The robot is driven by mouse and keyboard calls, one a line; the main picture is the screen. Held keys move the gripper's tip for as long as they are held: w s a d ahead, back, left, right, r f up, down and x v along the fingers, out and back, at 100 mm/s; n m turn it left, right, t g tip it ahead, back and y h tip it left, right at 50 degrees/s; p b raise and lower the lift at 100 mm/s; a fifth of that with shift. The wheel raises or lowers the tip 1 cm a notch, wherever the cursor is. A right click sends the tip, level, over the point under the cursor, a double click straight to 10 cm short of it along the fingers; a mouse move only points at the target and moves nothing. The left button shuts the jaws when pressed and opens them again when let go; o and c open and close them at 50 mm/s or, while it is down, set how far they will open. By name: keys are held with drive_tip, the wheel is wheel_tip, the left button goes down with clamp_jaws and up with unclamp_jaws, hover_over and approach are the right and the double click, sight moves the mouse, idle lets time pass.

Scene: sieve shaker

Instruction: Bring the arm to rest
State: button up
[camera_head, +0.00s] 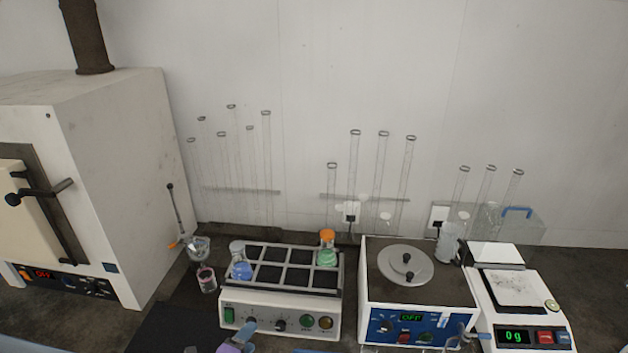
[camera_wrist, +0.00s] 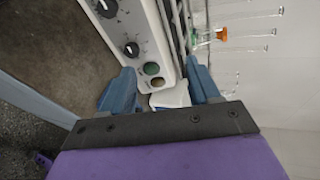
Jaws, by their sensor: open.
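My gripper (camera_wrist: 163,90) shows in the wrist view with its two blue fingers spread apart. A white surface shows in the gap between them, and I cannot tell whether anything touches it. The shaker (camera_wrist: 140,30), a white box with knobs and buttons, lies just beyond the fingers. In the head view, purple and blue parts of my gripper (camera_head: 238,342) show at the bottom edge, in front of the shaker (camera_head: 280,318). Most of my arm is out of view.
A flask with blue liquid (camera_head: 241,270) and a flask with green liquid (camera_head: 327,257) stand on the shaker. A small beaker (camera_head: 207,280) stands to its left. A furnace (camera_head: 90,160) is far left. A lidded device (camera_head: 415,318) and a balance (camera_head: 520,318) stand right.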

drive_tip(key=w+d+r+m+g+h, duration=0.25)
drive_tip(key=d+r+m, duration=0.4)
drive_tip(key=d, duration=0.35)
drive_tip(key=w+d+r+m+g+h, duration=0.1)
drive_tip(key=d+r+m+g+h, duration=0.1)
drive_tip(key=d+r+m+h, duration=0.5)
drive_tip(key=s+d+r+m+g+y, duration=0.1)
drive_tip(key=s+d+r+m+g, duration=0.2)
drive_tip(key=d+m, duration=0.5)
drive_tip(key=s+d+r+m+g+y, duration=0.25)
drive_tip(key=s+d+m, duration=0.2)
drive_tip(key=d, duration=0.45)
drive_tip(key=s+d+m+g+y+b, duration=0.1)
drive_tip(key=s+d+m+g+y, duration=0.35)
drive_tip(key=s+m, duration=0.9)
drive_tip(key=s+a+m+y, duration=0.5)
drive_tip(key=s+m, duration=0.5)
drive_tip(key=s, duration=0.3)
drive_tip(key=shift+a+r+g+y+b, duration=0.2)
drive_tip(key=shift+r+g+y+b, duration=0.15)
drive_tip(key=shift+g, duration=0.1)
drive_tip(key=shift+s+m, duration=0.1)
drive_tip(key=shift+m, duration=0.15)
